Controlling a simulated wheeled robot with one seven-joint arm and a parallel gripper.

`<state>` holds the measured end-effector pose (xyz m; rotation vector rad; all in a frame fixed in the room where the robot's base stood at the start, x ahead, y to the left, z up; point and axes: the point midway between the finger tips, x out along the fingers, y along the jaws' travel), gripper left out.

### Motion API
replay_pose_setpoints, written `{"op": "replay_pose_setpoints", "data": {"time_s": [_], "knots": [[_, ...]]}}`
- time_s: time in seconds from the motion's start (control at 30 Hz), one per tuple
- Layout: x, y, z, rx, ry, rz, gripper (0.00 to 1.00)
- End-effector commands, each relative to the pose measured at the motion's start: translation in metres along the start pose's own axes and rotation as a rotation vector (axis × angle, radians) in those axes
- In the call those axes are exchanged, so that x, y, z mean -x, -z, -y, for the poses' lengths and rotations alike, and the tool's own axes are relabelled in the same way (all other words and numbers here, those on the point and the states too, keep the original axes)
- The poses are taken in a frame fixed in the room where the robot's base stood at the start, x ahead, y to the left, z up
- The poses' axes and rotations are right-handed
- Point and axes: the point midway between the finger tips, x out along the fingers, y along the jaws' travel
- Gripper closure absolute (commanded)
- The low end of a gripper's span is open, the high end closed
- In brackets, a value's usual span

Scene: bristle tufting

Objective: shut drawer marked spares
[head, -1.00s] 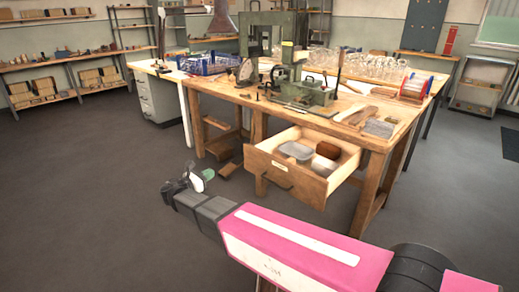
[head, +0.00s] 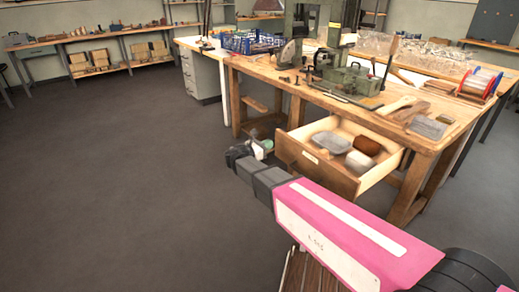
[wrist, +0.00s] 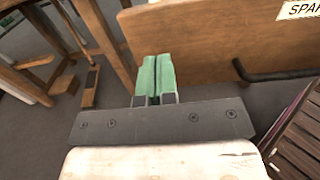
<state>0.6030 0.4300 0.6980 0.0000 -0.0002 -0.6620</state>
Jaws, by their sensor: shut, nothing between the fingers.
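The drawer (head: 318,172) under the wooden workbench is pulled well out, with its top open. Its front carries a pale label, which in the wrist view reads "SPAR" (wrist: 300,8) and is cut off by the frame. In the wrist view the drawer front (wrist: 195,48) fills the upper right, with a black bar handle (wrist: 275,74) on it. My gripper (wrist: 157,75) has green fingers pressed together with nothing between them. They overlap the left part of the drawer front, left of the handle; I cannot tell whether they touch it.
The workbench (head: 300,88) holds a green machine and tools. A brown slatted object (wrist: 300,145) is at lower right. Open floor (head: 110,190) spreads left.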

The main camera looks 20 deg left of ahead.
Motion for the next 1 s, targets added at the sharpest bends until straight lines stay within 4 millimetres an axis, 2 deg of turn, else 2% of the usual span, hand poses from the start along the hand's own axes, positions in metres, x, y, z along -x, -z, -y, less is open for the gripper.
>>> {"op": "replay_pose_setpoints", "data": {"time_s": [0.1, 0.3, 0.5, 0.87, 1.0], "knots": [[-0.021, 0.0, 0.0, 0.0, 0.002, 0.0, 1.0], [-0.043, 0.0, 0.0, 0.0, 0.001, -0.001, 1.0], [-0.05, 0.0, 0.0, 0.0, 0.0, 0.0, 1.0], [-0.051, 0.0, 0.0, 0.0, 0.001, 0.0, 1.0], [-0.06, 0.0, 0.0, 0.0, 0.002, 0.0, 1.0]]}}
